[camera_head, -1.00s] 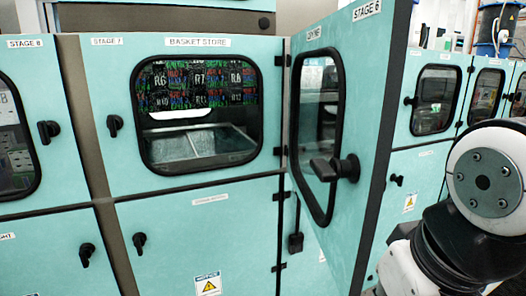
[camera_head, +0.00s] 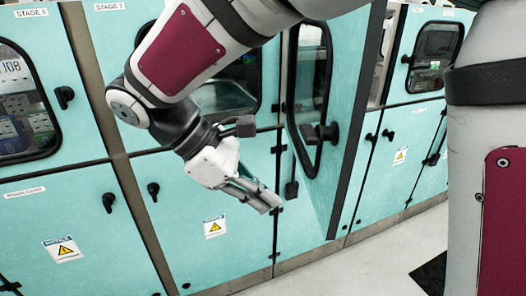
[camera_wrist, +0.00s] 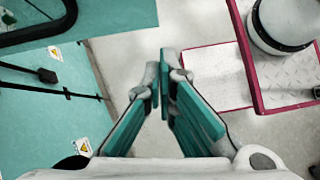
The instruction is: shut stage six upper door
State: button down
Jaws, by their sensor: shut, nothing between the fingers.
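The stage six upper door (camera_head: 352,100) is teal with a black-framed window and a black handle (camera_head: 320,135). It stands open, swung out from the cabinet front towards me, right of the stage seven doors. My gripper (camera_head: 272,203) is shut and empty. In the head view it appears left of the door and lower than its handle, in front of the lower panels. In the wrist view the fingertips (camera_wrist: 165,88) meet over pale floor. I see no contact with the door. The part of the opening behind the door is hidden.
My arm crosses in front of the stage seven upper window (camera_head: 230,95). Lower doors with black handles (camera_head: 153,190) and a warning label (camera_head: 214,227) look shut. A dark mat (camera_head: 430,275) lies on the floor at right. Floor in front of the cabinets is clear.

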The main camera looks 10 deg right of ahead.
jog(key=a+f+n, duration=0.1)
jog(key=a+n, duration=0.1)
jog(key=p, duration=0.2)
send_near(324, 234)
notch_tip(324, 234, down, 3)
jog(key=a, duration=0.2)
jog(key=shift+h, duration=0.4)
jog(key=shift+s+d+f+p, duration=0.1)
jog(key=shift+d+p, duration=0.05)
jog(key=shift+d, duration=0.65)
jog(key=shift+s+d+f+p, duration=0.1)
jog(key=shift+d+f+p, duration=0.05)
jog(key=shift+d, duration=0.65)
jog(key=shift+s+d+f+p, duration=0.1)
jog(key=shift+d+p, duration=0.05)
jog(key=shift+d, duration=0.65)
jog(key=shift+d, duration=0.1)
